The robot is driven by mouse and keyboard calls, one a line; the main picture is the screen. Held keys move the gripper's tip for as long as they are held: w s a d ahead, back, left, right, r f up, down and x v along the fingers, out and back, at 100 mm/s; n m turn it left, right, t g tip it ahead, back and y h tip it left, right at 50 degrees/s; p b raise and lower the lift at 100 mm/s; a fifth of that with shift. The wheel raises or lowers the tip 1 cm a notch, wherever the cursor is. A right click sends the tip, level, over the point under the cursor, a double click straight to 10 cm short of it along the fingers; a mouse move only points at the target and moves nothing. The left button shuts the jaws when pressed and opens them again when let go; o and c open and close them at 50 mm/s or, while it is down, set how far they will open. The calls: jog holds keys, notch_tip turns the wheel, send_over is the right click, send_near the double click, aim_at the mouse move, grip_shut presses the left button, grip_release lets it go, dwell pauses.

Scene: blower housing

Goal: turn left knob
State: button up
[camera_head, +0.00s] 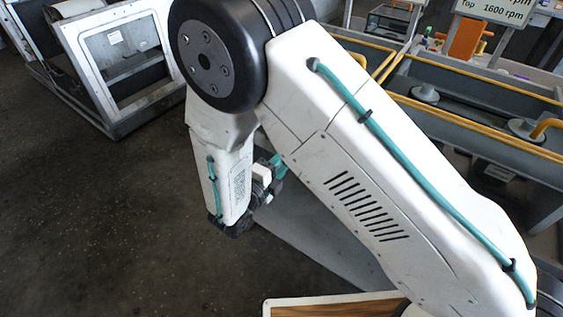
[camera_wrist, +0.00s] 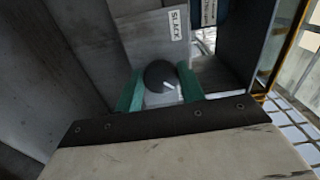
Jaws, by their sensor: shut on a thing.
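In the wrist view a round dark grey knob (camera_wrist: 160,75) with a white pointer mark stands in front of a grey panel (camera_wrist: 143,40). The mark points toward the lower right. My gripper (camera_wrist: 160,88) has its two teal fingers on either side of the knob, shut on it. A white label reading "SLACK" (camera_wrist: 176,24) is on the panel above the knob. I cannot tell from this view whether another knob is near. In the head view my gripper (camera_head: 277,168) shows only as a bit of teal behind my arm, and the knob is hidden.
Grey bays with yellow rails (camera_head: 480,125) stand at the right in the head view. A white-framed housing (camera_head: 75,40) stands at the upper left. A sign reading "1600 rpm" (camera_head: 492,10) is at the top right. The dark floor (camera_head: 90,220) at the left is clear.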

jog(key=shift+a+n, duration=0.15)
jog(key=shift+n, duration=1.05)
jog(key=o, duration=1)
jog(key=shift+c, duration=0.2)
jog(key=shift+f, duration=0.1)
jog(key=shift+s, duration=0.1)
jog(key=v, duration=0.7)
jog(key=shift+s+a, duration=0.2)
